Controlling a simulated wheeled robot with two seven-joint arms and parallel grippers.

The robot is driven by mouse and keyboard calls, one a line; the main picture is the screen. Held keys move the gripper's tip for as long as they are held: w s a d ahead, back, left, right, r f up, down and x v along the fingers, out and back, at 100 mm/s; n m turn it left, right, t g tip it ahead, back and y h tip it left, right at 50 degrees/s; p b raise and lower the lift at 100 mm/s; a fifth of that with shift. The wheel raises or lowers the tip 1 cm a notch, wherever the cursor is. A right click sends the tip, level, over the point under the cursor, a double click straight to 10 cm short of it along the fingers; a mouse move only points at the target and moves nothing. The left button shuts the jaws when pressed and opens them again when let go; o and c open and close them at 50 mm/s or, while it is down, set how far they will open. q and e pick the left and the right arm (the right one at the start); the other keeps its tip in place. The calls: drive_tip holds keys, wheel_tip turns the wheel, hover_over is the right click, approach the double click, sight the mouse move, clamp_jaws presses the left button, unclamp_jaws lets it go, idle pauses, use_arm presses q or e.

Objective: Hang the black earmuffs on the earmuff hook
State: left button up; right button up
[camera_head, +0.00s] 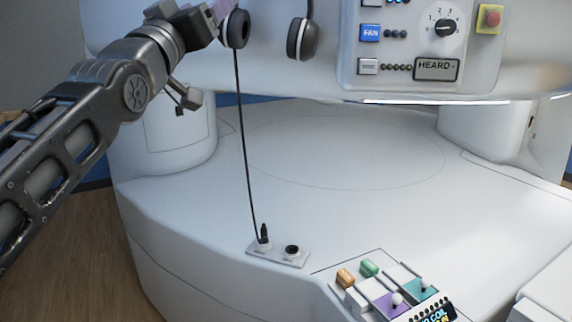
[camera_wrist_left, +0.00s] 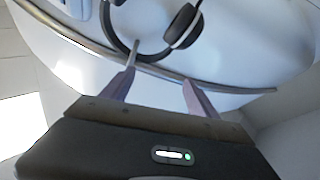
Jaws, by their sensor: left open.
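The black earmuffs (camera_head: 302,38) are at the top of the head view, with both cups hanging down in front of the white machine. Their headband runs out of frame there. In the left wrist view the earmuffs (camera_wrist_left: 182,26) show a curved black headband and grey-black cups. The band crosses a short pale peg (camera_wrist_left: 134,48), seemingly the earmuff hook; I cannot tell whether it rests on it. My left gripper (camera_wrist_left: 158,84) is open, its two fingers apart and just short of the band, with nothing visible between them. In the head view my left gripper (camera_head: 222,8) is partly cut off beside the left cup.
A black cable (camera_head: 243,140) runs from the left cup to a plug in a socket plate (camera_head: 278,252). A control panel (camera_head: 410,45) with a dial and red button is at the upper right. A small button box (camera_head: 385,290) sits at the front.

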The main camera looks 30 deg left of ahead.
use_arm(q)
drive_tip(key=w+d+f+g+h, duration=0.1)
drive_tip(key=w+f, duration=0.3)
drive_tip(key=f, duration=0.7)
drive_tip(key=w+d+f+m+g+h+p, duration=0.1)
drive_tip(key=w+d+f+g, duration=0.3)
drive_tip(key=f, duration=0.7)
drive_tip(key=w+d+f+m+g+h+p, duration=0.1)
drive_tip(key=w+f, duration=0.4)
drive_tip(key=f, duration=0.6)
drive_tip(key=shift+w+d+g, duration=0.25)
drive_tip(key=shift+d+g, duration=0.65)
drive_tip(key=shift+r, duration=0.1)
